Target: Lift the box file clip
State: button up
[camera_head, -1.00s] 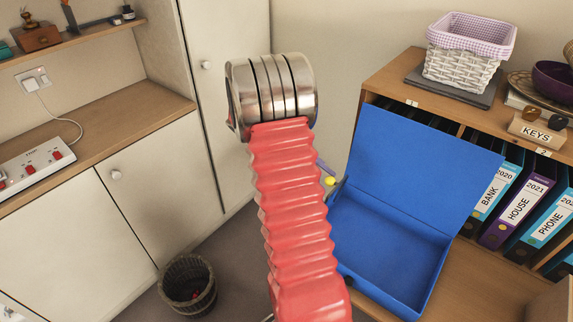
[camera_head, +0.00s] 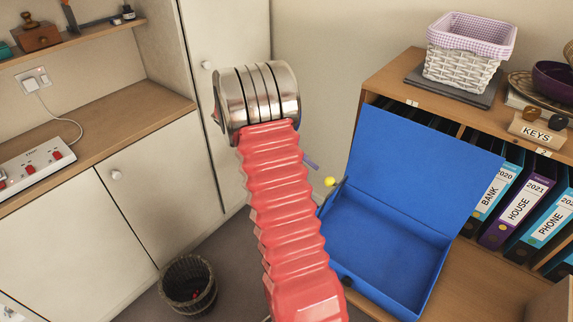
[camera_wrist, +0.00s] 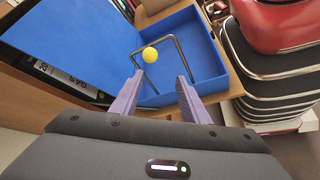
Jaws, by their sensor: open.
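The blue box file (camera_head: 385,240) stands open on the wooden unit, with its lid raised at the back. Its clip (camera_wrist: 180,56) is a dark bent wire with a yellow ball (camera_wrist: 149,54). In the head view the yellow ball (camera_head: 330,181) and a short dark piece of the clip (camera_head: 340,188) show at the box's left edge. My gripper (camera_wrist: 159,76) is open and empty, its two purple fingers pointing toward the clip. The ball appears just beyond the fingertips, nearer the left finger. I cannot tell the exact gap. My arm hides most of the gripper in the head view.
Ring binders (camera_head: 517,213) stand on the shelf right of the box file. A white basket (camera_head: 460,70) and a KEYS block (camera_head: 535,133) are on top. A waste basket (camera_head: 188,285) stands on the floor.

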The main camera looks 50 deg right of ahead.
jog(key=w, duration=0.3)
jog(key=w+a, duration=0.1)
jog(key=shift+w+a+r, duration=0.1)
jog(key=shift+w+r, duration=0.1)
jog(key=shift+r, duration=0.05)
dwell(0.4)
dwell(0.4)
